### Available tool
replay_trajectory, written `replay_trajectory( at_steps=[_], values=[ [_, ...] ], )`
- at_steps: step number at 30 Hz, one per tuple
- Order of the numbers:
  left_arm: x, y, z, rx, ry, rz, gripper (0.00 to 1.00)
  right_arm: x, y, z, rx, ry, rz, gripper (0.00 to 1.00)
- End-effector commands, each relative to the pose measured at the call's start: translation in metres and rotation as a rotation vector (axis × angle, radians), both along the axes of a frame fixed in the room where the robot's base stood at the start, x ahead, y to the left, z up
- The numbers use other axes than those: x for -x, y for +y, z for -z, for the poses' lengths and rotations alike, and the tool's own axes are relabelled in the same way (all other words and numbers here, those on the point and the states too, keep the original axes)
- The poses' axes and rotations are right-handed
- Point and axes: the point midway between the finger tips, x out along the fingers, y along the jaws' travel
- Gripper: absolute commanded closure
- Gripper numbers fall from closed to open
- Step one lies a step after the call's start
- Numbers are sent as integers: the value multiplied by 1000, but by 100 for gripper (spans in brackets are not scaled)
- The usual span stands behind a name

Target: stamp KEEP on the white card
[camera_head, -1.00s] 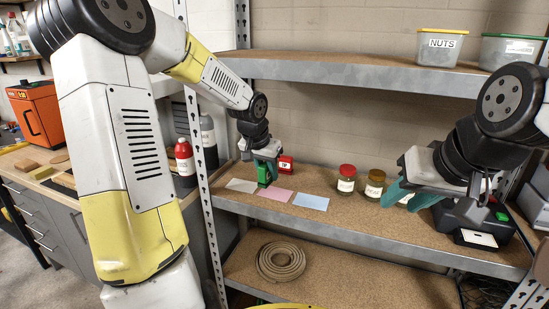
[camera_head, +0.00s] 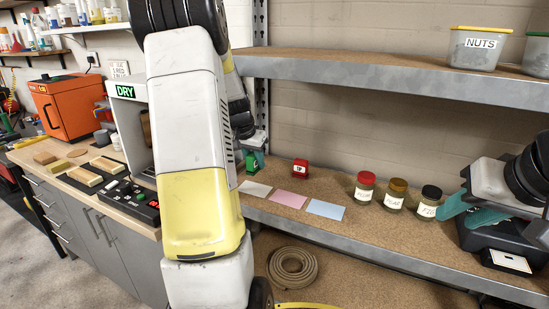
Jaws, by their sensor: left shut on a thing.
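The white card (camera_head: 255,188) lies flat on the middle shelf, leftmost in a row with a pink card (camera_head: 288,199) and a blue card (camera_head: 326,209). No mark can be made out on it. My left gripper (camera_head: 257,157) is shut on a green stamp (camera_head: 251,162), just behind the white card; the forearm hides part of this area. Whether the stamp touches the shelf is unclear. A red stamp (camera_head: 300,168) stands behind the pink card. My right gripper (camera_head: 462,211), with teal fingers apart, is open and empty at the right of the shelf.
Jars with a red lid (camera_head: 365,186), brown lid (camera_head: 395,195) and black lid (camera_head: 428,202) stand right of the cards. The upper shelf (camera_head: 390,79) overhangs. A bench with a DRY box (camera_head: 125,91) is at left.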

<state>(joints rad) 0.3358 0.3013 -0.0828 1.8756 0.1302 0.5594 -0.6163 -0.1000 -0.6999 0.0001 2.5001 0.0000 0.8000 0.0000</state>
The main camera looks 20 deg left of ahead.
Motion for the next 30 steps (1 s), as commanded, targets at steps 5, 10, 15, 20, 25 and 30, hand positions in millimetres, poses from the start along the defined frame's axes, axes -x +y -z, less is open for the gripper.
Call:
replay_trajectory(
  at_steps=[5, 10, 15, 20, 25, 30],
  values=[
    [0, 0, 15, 2, 3, 0, 99, 0, 0, 0, 0, 0, 0, 64],
    [1, 0, 34, 2, 4, -1, 99, 0, 0, 0, 0, 0, 0, 64],
    [0, 0, 48, 2, 2, 1, 99, 0, 0, 0, 0, 0, 0, 64],
    [0, 0, 56, 1, 2, -1, 99, 0, 0, 0, 0, 0, 0, 64],
    [0, 0, 58, 1, 1, -1, 99, 0, 0, 0, 0, 0, 0, 64],
    [0, 0, 58, 1, 1, -1, 99, 0, 0, 0, 0, 0, 0, 64]
  ],
)
